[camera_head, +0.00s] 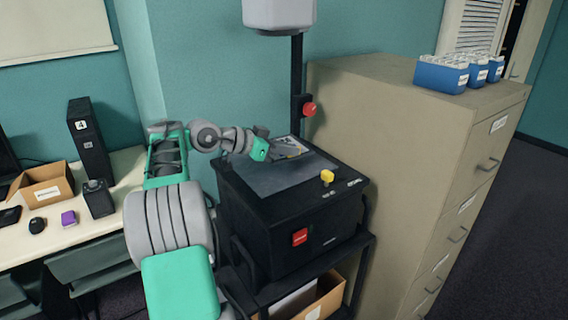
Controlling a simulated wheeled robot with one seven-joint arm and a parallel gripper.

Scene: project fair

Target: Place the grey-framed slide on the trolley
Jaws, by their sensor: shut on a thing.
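My gripper (277,148) is over the glass top of a black overhead projector (290,238), near its back edge. It is shut on a flat, grey-edged piece that looks like the grey-framed slide (293,146), with some yellow and pale colour on it. The fingers hide part of it, and I cannot tell whether it touches the glass. The black trolley (357,243) stands under the projector. Its top is mostly covered by the projector, with a narrow strip bare at the right.
The projector's post (297,85) with a red knob (309,109) rises behind. A beige cabinet (400,130) stands close at right; a cluttered desk (100,222) is at left.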

